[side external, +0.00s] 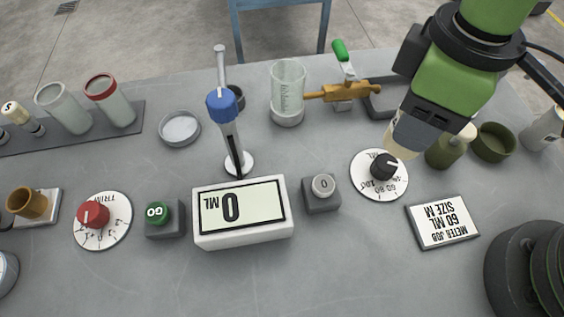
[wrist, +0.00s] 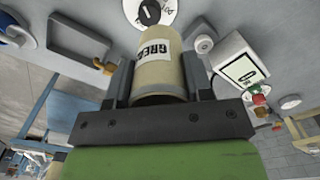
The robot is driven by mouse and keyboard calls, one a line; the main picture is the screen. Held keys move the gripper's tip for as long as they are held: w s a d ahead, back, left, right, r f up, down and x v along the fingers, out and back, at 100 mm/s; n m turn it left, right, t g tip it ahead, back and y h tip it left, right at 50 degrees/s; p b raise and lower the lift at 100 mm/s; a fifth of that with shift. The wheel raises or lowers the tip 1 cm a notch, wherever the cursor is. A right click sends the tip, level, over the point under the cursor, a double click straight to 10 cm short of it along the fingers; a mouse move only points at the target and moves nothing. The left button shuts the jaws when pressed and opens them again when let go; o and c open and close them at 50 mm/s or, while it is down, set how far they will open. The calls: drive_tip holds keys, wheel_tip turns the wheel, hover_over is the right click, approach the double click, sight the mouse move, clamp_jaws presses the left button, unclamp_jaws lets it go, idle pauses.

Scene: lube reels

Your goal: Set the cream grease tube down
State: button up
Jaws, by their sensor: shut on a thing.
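My gripper (side external: 418,128) is shut on the cream grease tube (side external: 400,152), at the right of the side view. In the wrist view the tube (wrist: 165,75) sits between the two dark fingers of my gripper (wrist: 160,80), with a white label reading "GREA" on its side. In the side view most of the tube is hidden behind the gripper. Its lower end shows just behind the black knob of the white dial (side external: 366,182). I cannot tell how far it is above the table.
An olive container (side external: 440,153) and an olive cup (side external: 493,144) stand just right of the gripper. A brass tap (side external: 345,92) and clear beaker (side external: 288,90) stand to the left. A display box (side external: 243,232) is at centre.

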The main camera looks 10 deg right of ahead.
drive_tip(key=s+a+f+n, duration=0.1)
drive_tip(key=s+a+n, duration=0.3)
drive_tip(key=s+a, duration=0.25)
drive_tip(key=f, duration=1)
drive_tip(key=shift+s+d+f, duration=0.15)
drive_tip(key=shift+d+f, duration=0.05)
drive_tip(key=shift+d, duration=0.15)
drive_tip(key=shift+f, duration=0.1)
drive_tip(key=o, duration=0.9)
